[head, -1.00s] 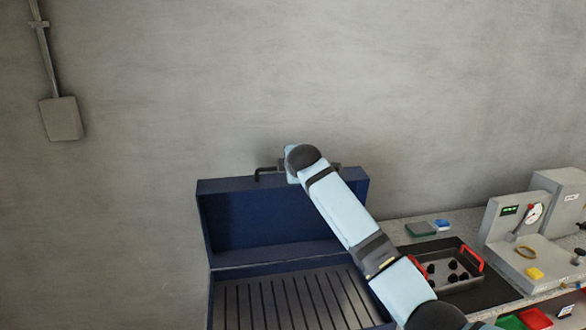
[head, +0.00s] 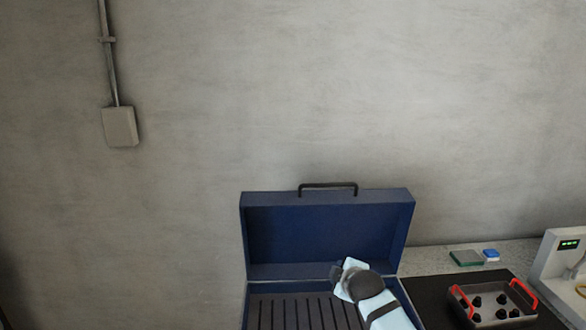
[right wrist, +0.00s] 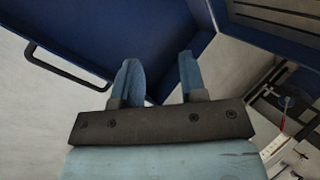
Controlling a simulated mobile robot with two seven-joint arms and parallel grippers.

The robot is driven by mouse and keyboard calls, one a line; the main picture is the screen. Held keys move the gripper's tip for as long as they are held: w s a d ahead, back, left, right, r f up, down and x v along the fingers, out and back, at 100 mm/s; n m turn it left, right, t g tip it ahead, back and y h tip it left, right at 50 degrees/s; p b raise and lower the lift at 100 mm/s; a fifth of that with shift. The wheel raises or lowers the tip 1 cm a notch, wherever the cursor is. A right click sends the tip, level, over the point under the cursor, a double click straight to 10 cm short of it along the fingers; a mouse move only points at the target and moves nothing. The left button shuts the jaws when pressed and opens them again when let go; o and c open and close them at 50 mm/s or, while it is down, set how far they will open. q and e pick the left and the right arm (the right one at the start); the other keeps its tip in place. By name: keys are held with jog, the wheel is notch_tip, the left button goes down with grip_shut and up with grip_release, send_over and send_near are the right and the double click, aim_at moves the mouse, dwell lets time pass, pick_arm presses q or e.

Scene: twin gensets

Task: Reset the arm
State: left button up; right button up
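My right arm comes in from the lower right of the head view. Its gripper (head: 342,280) is in front of the lower part of the blue case's raised lid (head: 325,232), above the slotted rack. The finger detail is too small to read there. In the right wrist view my right gripper (right wrist: 158,72) has its two blue fingers apart with nothing between them. The blue lid and its dark handle (right wrist: 65,72) show beyond the fingers. My left gripper is not in view.
A grey tray (head: 492,318) with red handles and several dark knobs sits right of the case. Behind it lie a green block (head: 466,258) and a blue block (head: 491,254). A pale instrument (head: 562,262) stands at the right edge.

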jog(key=s+d+f+m+y, duration=0.1)
jog(key=s+f+m, duration=0.2)
jog(key=s+f, duration=0.7)
jog(key=s+d+f+m, duration=0.25)
jog(key=s+f, duration=0.45)
jog(key=s, duration=0.5)
jog(key=s+d+f+m, duration=0.1)
jog(key=s+f+m, duration=0.1)
jog(key=s, duration=0.8)
jog(key=s+d+f+m, duration=0.1)
jog(key=s+m, duration=0.3)
jog(key=s, duration=0.7)
jog(key=shift+s+d+f+g, duration=0.15)
jog(key=shift+d+f+g, duration=0.1)
jog(key=shift+f+g, duration=0.25)
